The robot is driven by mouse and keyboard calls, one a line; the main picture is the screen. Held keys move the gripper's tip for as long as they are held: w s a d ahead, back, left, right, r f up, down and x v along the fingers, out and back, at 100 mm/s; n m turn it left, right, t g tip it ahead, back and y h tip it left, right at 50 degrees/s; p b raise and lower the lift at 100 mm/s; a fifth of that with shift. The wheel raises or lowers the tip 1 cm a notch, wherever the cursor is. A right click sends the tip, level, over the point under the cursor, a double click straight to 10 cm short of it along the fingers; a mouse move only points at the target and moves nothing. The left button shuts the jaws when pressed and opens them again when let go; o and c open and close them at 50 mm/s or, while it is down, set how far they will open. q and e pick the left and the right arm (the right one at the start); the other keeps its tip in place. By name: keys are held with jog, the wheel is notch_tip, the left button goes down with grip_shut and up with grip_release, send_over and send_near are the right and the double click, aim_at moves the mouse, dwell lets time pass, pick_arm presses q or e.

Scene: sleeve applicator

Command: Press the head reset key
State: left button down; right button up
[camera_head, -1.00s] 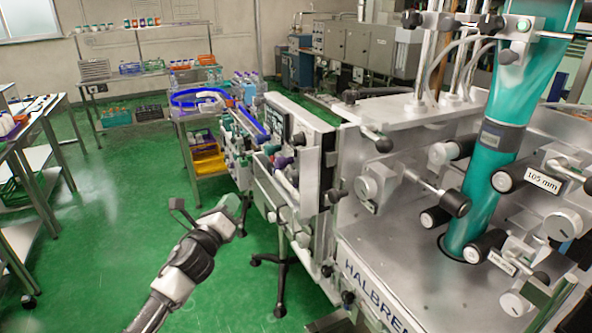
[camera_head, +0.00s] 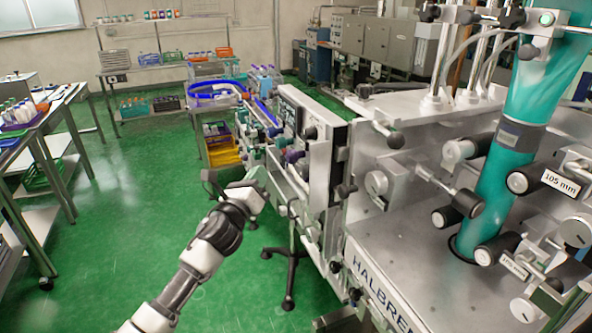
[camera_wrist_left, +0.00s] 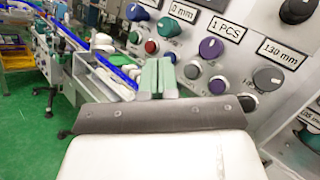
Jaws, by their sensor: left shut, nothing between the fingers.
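My left gripper (camera_head: 258,197) is in the middle of the head view, just left of the machine's side panel and apart from it as far as I can see. In the left wrist view its two green fingers (camera_wrist_left: 158,77) are together, with nothing between them. Labels read "0 mm", "1 PCS" and "130 mm". I cannot tell which control is the head reset key. My right gripper is not in view.
The sleeve machine (camera_head: 420,240) fills the right side, with a teal sleeve tube (camera_head: 530,100) and a black-legged stand (camera_head: 290,270) below its panel. A shelf with a yellow bin (camera_head: 222,152) stands behind. A bench (camera_head: 40,140) is at left. Green floor (camera_head: 130,220) between is clear.

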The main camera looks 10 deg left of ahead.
pick_arm(q)
jog(key=shift+w+d+b, duration=0.2)
jog(key=shift+w+d, duration=0.3)
jog(key=shift+d, duration=0.25)
jog(key=shift+w+d+b, duration=0.25)
jog(key=shift+w+d, duration=0.25)
jog(key=shift+d, duration=0.25)
jog(key=shift+w+d+b, duration=0.2)
jog(key=shift+w+d, duration=0.3)
jog(key=shift+d, duration=0.25)
jog(key=shift+w+d, duration=0.1)
jog(key=shift+d, duration=0.05)
jog(key=shift+w+d, duration=0.15)
jog(key=shift+d, duration=0.05)
dwell(0.3)
jog(key=shift+w+d+b, duration=0.2)
jog(key=shift+d+b, duration=0.15)
jog(key=shift+b, duration=0.05)
dwell(0.6)
jog(key=shift+s+a, duration=0.1)
jog(key=shift+a, duration=0.05)
jog(key=shift+s+a+p, duration=0.3)
jog(key=shift+s+a, duration=0.05)
jog(key=shift+a, duration=0.2)
dwell(0.3)
